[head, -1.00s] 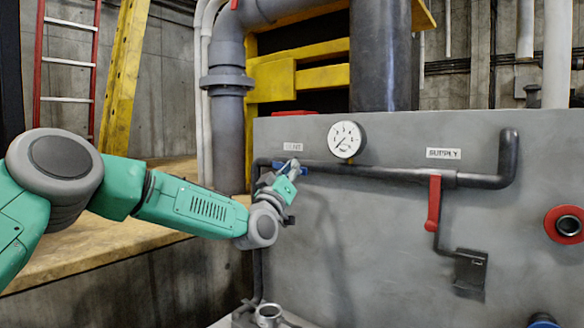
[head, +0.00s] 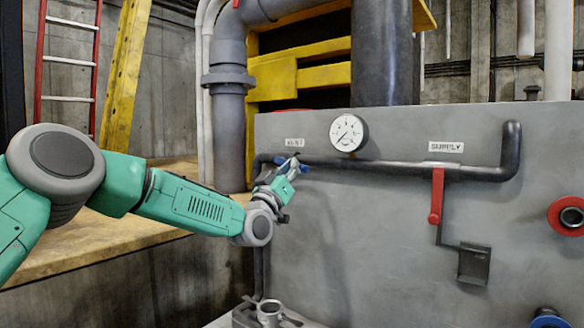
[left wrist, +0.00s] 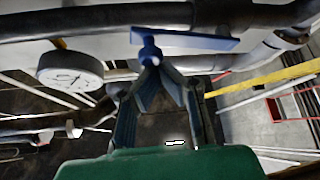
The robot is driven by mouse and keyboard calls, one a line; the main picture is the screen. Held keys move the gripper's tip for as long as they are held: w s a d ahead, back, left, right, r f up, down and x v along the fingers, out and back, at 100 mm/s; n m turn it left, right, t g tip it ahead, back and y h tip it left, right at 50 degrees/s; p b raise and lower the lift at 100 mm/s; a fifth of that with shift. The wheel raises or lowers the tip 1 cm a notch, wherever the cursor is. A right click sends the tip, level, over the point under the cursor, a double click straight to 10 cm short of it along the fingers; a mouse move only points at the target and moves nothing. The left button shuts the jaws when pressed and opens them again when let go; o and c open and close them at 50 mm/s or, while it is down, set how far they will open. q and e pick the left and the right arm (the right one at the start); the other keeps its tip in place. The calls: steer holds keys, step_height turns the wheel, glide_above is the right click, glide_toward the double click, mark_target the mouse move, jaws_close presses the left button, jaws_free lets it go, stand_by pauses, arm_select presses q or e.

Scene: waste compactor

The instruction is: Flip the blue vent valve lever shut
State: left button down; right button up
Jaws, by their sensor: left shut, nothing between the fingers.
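The blue vent valve lever (head: 304,168) is on the grey pipe under the VENT label, partly hidden by my left gripper. In the left wrist view the blue lever (left wrist: 195,42) lies roughly along the pipe, its blue hub (left wrist: 150,52) just ahead of the fingertips. My left gripper (head: 292,167) is at the lever in the head view. In the left wrist view the gripper (left wrist: 158,72) is shut and empty, with its tips close to the hub; I cannot tell whether they touch. My right gripper is not in view.
A pressure gauge (head: 348,132) stands above the pipe, right of the lever. A red lever (head: 437,195) hangs down below the SUPPLY label (head: 446,147). The grey panel (head: 385,230) is flat and mostly bare below the pipe. A metal fitting (head: 269,312) is low at its left.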

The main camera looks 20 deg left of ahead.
arm_select(q)
steer(key=w+a+f+m+g+h+b, duration=0.1)
steer(key=a+f+m+g+h+b, duration=0.1)
steer(key=m, duration=1)
steer(key=w+a+f+m+g+h+b, duration=0.1)
steer(key=a+f+m+g+h+b, duration=0.2)
steer(key=m, duration=0.9)
step_height(320, 180, down, 3)
steer(key=a+g+h, duration=0.1)
steer(key=g+h, duration=0.4)
steer(key=h, duration=0.1)
steer(key=shift+w+a+m+g, duration=0.2)
steer(key=shift+a+m+g, duration=0.05)
steer(key=shift+m+g, duration=0.15)
steer(key=shift+r, duration=0.1)
